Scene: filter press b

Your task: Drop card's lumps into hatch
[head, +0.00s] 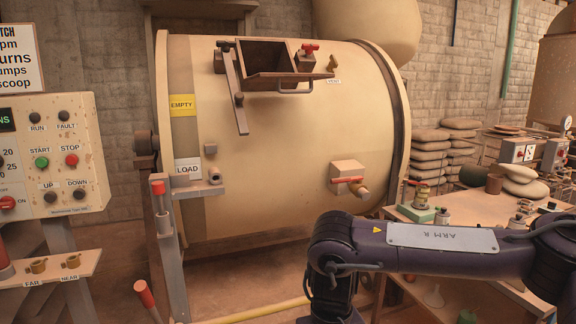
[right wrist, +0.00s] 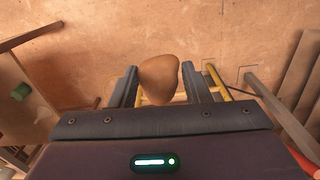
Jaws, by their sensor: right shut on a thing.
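The large cream drum (head: 290,150) has an open, dark, box-shaped hatch (head: 268,60) at its top. How deep it goes and what is inside are hidden. A card (head: 19,58) with printed lines, cut off by the left edge, hangs at the upper left; its numbers are not readable. In the right wrist view my right gripper (right wrist: 159,88) is shut on a rounded brown lump (right wrist: 159,77), held above the floor. In the head view my right arm crosses the lower right, and its gripper is out of frame. My left gripper is not in view.
A control panel (head: 52,155) stands at the left, with a small shelf (head: 50,268) below. A red-tipped lever post (head: 165,230) stands before the drum. A workbench (head: 470,208) with jars and tins is at the right. Stacked sacks (head: 430,150) stand behind it.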

